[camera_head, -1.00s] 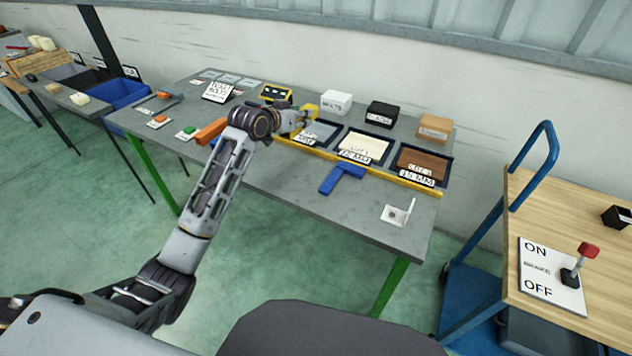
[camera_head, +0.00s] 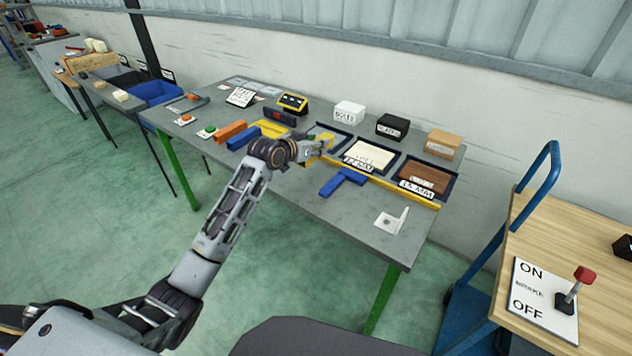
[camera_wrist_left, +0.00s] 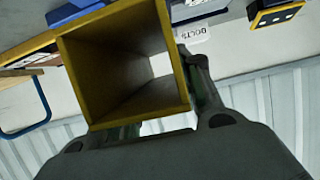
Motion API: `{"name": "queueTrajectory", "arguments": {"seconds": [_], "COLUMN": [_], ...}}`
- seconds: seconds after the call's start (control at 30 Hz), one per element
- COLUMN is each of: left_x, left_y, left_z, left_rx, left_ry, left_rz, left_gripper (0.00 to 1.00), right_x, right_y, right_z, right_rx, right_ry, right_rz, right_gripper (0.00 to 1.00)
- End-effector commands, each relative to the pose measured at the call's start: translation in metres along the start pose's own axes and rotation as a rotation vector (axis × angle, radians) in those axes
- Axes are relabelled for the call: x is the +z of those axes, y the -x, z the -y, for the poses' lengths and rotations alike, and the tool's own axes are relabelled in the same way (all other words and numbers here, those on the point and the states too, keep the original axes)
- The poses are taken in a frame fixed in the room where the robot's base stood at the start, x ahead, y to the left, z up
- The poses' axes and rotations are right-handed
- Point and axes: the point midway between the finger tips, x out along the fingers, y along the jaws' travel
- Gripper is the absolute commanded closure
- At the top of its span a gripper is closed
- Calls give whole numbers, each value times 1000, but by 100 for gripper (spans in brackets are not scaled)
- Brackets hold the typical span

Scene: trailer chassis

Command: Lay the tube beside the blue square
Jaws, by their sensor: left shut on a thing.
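The tube is a hollow yellow square section (camera_wrist_left: 120,65), seen from its open end in the left wrist view. My left gripper (camera_head: 318,146) is shut on it and holds it above the table, near the front of the bins. The blue square (camera_head: 343,181) is an L-shaped piece lying flat on the grey table (camera_head: 310,196), just right of and nearer than my left gripper. My right gripper is not in view.
A yellow strip (camera_head: 388,185) edges several bins, including one with brown contents (camera_head: 427,178).

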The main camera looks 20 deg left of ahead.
Motion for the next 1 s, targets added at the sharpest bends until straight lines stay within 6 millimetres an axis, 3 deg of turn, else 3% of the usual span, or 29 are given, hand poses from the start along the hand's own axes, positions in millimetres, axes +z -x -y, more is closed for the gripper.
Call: {"name": "queueTrajectory", "arguments": {"seconds": [0.67, 1.0], "left_x": [4, 35], "left_y": [0, -13], "left_z": [0, 0], "left_rx": [12, 12], "left_ry": [-5, -4], "left_rz": [-2, 0], "left_gripper": [99, 99], "right_x": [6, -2], "right_y": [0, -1], "right_z": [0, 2], "right_rx": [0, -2], "right_ry": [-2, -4], "right_rz": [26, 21], "right_gripper": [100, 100]}}
